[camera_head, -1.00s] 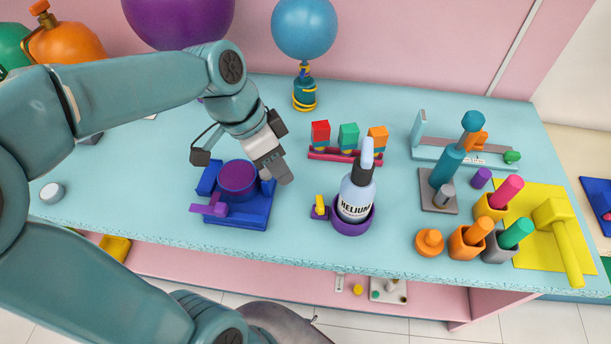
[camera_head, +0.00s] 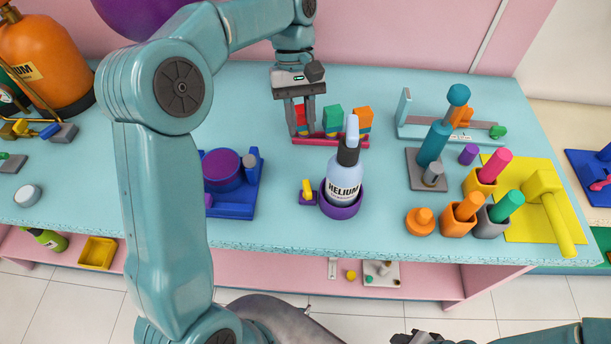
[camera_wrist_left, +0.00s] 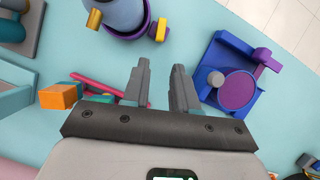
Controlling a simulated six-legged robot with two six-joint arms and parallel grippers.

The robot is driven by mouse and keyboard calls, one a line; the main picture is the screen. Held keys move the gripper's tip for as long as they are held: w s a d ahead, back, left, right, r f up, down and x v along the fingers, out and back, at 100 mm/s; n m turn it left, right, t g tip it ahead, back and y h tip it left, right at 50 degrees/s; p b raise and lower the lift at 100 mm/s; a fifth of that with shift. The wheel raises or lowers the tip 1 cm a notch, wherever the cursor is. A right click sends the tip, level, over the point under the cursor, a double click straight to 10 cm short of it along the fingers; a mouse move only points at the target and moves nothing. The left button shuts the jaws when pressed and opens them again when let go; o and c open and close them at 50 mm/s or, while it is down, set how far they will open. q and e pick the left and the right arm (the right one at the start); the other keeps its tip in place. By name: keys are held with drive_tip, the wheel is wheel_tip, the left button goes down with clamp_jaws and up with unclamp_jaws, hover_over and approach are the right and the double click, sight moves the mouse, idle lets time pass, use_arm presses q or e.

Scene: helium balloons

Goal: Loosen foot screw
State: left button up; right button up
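A pale blue helium bottle (camera_head: 343,182) stands upright in a purple foot cup (camera_head: 341,211) near the table's front. A small yellow screw-like piece (camera_head: 307,188) sits on a purple block at the cup's left side; it also shows in the left wrist view (camera_wrist_left: 161,30). My left gripper (camera_head: 300,130) points down behind the bottle, in front of the red block in this view. Its fingers are apart, with nothing between them in the left wrist view (camera_wrist_left: 160,82). A dark part of my right arm's end (camera_head: 416,338) is cut off at the bottom edge; its fingers cannot be made out.
A blue base with a purple disc (camera_head: 221,168) is left of the bottle, partly behind my left arm. A pink rack (camera_head: 330,141) holds coloured blocks. Several pegs and holders and a yellow hammer (camera_head: 545,195) are at right.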

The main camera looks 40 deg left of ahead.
sight(306, 181)
use_arm(q)
drive_tip(key=x, duration=1.3)
drive_tip(key=shift+a, duration=0.1)
clamp_jaws()
